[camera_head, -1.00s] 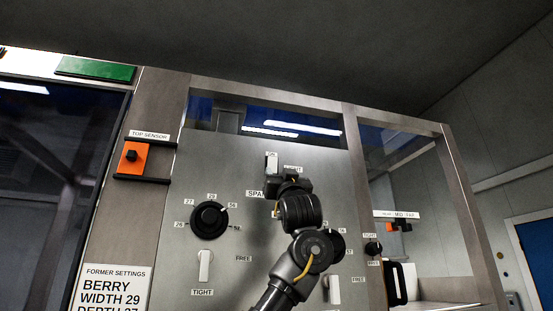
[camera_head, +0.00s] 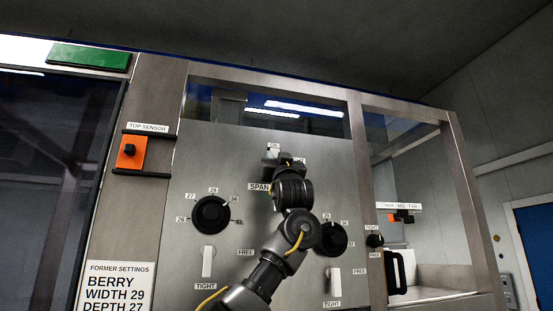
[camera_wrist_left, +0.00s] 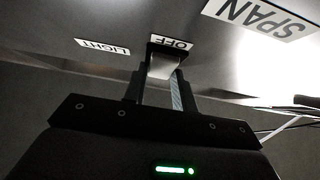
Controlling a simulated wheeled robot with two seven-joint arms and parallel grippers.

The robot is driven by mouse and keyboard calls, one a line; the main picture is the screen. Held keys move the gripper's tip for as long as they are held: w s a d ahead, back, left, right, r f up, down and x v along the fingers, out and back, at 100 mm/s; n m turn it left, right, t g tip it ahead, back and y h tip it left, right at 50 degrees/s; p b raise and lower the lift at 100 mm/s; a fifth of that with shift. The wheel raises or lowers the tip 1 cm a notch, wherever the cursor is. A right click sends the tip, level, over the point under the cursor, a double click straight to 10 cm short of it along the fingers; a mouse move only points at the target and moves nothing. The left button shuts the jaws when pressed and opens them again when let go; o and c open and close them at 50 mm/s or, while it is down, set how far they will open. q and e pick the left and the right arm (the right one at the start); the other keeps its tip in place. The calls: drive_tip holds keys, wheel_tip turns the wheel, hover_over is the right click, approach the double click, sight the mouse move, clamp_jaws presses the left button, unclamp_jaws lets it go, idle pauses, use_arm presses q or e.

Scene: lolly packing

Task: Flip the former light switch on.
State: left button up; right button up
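The light switch (camera_head: 273,151) is a small pale lever at the top of the grey machine panel, by a LIGHT label. It is partly hidden by my left gripper (camera_head: 284,161) in the head view. In the left wrist view, the pale lever (camera_wrist_left: 162,66) stands between the two dark fingertips of my left gripper (camera_wrist_left: 157,84), beside the OFF label (camera_wrist_left: 170,42). The fingers are close on either side of the lever; whether they press on it I cannot tell. Which way the lever is set is unclear. My right gripper is out of view.
The panel carries a left dial (camera_head: 211,214), a right dial (camera_head: 330,239), a left white lever (camera_head: 207,262) and a right white lever (camera_head: 333,281). An orange top sensor (camera_head: 131,152) is at left. A settings sign (camera_head: 117,287) is below it.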

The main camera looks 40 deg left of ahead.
use_arm(q)
drive_tip(key=c, duration=0.3)
drive_tip(key=shift+s+d+r+g+h, duration=0.1)
drive_tip(key=shift+d+r+g+h, duration=0.15)
drive_tip(key=shift+h, duration=0.25)
drive_tip(key=shift+c, duration=0.2)
drive_tip(key=shift+r+g+h+p, duration=0.35)
drive_tip(key=shift+g+h, duration=0.2)
drive_tip(key=shift+h, duration=0.25)
drive_tip(key=shift+a+f+h, duration=0.1)
drive_tip(key=shift+h, duration=0.2)
drive_tip(key=o, duration=1)
drive_tip(key=shift+f, duration=0.1)
